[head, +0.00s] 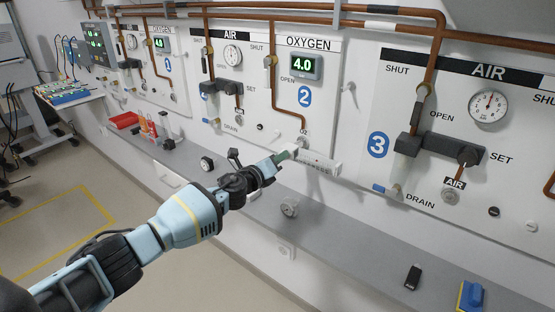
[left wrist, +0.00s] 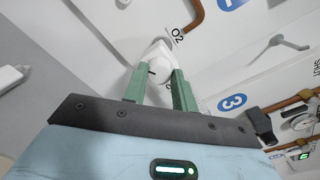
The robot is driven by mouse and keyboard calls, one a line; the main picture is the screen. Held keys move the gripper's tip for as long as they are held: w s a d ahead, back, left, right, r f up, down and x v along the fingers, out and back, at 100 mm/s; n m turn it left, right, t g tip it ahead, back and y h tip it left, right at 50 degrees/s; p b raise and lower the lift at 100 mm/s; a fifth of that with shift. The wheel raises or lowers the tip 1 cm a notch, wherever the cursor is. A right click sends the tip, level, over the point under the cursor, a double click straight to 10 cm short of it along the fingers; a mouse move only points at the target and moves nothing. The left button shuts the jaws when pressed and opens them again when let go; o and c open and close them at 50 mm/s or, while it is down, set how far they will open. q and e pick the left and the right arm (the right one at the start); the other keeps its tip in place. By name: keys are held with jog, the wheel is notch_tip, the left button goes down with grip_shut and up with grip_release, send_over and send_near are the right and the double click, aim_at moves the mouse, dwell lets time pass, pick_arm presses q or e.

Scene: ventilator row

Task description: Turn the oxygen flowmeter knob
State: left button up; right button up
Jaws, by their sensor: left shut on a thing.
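The oxygen flowmeter knob (left wrist: 152,73) is a white round piece with a dark mark, below an O2 label on the panel in the left wrist view. My left gripper (left wrist: 159,72) has its two green fingers on either side of the knob and is shut on it. In the head view the left gripper (head: 284,156) reaches the lower edge of panel 2, and the knob is mostly hidden there. A white cylinder (head: 320,164) with printed text sits just right of the fingertips. My right gripper is not in view.
A grey shelf (head: 345,233) runs below the panels. A copper pipe (head: 275,95) runs down panel 2. A display (head: 303,66) there reads 4.0.

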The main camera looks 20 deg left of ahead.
pick_arm(q)
jog(key=o, duration=1)
jog(key=v, duration=0.7)
jog(key=shift+s, duration=0.4)
jog(key=shift+a, duration=0.1)
jog(key=s+d+f+n+g, duration=0.2)
jog(key=s+d+f+n, duration=0.2)
jog(key=s+f+n, duration=0.4)
jog(key=s+d+f+n+g, duration=0.1)
jog(key=s+d+f+n, duration=0.4)
jog(key=s+f, duration=0.45)
jog(key=s+a+f+n+g+y, duration=0.1)
jog(key=s+f+n, duration=0.3)
jog(key=s, duration=0.4)
jog(key=s+a+f+n+g+y, duration=0.1)
jog(key=s+a+f+n+g, duration=0.1)
jog(key=s+f+n, duration=0.3)
jog(key=s+a+f+n+g+y, duration=0.1)
jog(key=s+a+f+n, duration=0.1)
jog(key=s+f+n, duration=0.2)
jog(key=s+n, duration=0.3)
jog(key=s, duration=0.5)
jog(key=shift+s+f+y, duration=0.35)
jog(key=shift+y, duration=0.05)
jog(key=shift+d, duration=0.1)
